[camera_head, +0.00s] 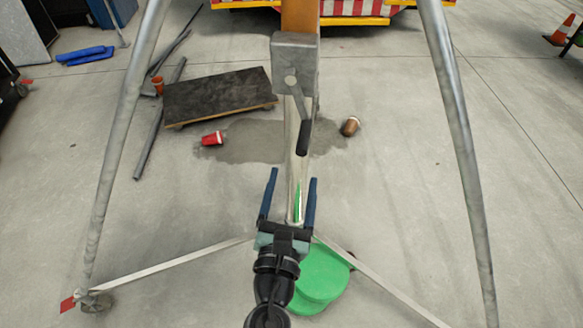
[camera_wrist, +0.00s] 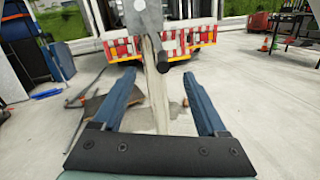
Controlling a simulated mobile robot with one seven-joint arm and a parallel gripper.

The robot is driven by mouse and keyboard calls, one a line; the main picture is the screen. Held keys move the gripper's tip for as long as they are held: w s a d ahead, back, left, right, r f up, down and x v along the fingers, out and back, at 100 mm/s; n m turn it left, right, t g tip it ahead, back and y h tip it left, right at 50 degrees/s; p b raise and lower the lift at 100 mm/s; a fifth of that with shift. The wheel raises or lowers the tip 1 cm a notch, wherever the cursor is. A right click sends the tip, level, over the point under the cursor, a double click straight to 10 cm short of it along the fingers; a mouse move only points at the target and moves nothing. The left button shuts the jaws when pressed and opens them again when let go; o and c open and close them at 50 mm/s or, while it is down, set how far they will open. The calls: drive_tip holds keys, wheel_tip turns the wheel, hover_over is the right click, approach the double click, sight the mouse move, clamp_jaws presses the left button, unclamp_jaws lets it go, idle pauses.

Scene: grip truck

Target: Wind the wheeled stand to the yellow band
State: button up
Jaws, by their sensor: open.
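The wheeled stand has splayed grey legs (camera_head: 461,135) and a central metal column (camera_head: 294,150). A grey winch box (camera_head: 294,60) sits on the column, with a crank arm hanging down to a black handle (camera_head: 303,138). Above the box the column is orange-brown (camera_head: 299,15); I cannot make out a separate yellow band. My gripper (camera_head: 290,180) is open, its blue fingers on either side of the lower column and below the handle. In the wrist view the black handle (camera_wrist: 164,62) shows ahead, near and between the fingertips (camera_wrist: 160,74), apart from them.
A caster with a red tab (camera_head: 97,302) is at lower left. A dark board (camera_head: 218,95), a red cup (camera_head: 212,138), a brown cup (camera_head: 350,125) and pipes (camera_head: 160,118) lie on the floor. A green round object (camera_head: 322,275) lies near the base.

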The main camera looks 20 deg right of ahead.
sight(302, 142)
drive_tip(key=w+d, duration=0.2)
drive_tip(key=w, duration=0.1)
drive_tip(key=w+d+f+n, duration=0.1)
drive_tip(key=w+d, duration=0.1)
drive_tip(key=w, duration=0.2)
drive_tip(key=w+d+n, duration=0.1)
drive_tip(key=w+d, duration=0.1)
drive_tip(key=w, duration=0.2)
drive_tip(key=shift+d+f, duration=0.25)
drive_tip(key=shift+f, duration=0.05)
clamp_jaws()
idle(0.5)
drive_tip(key=shift+a, duration=0.1)
idle(0.9)
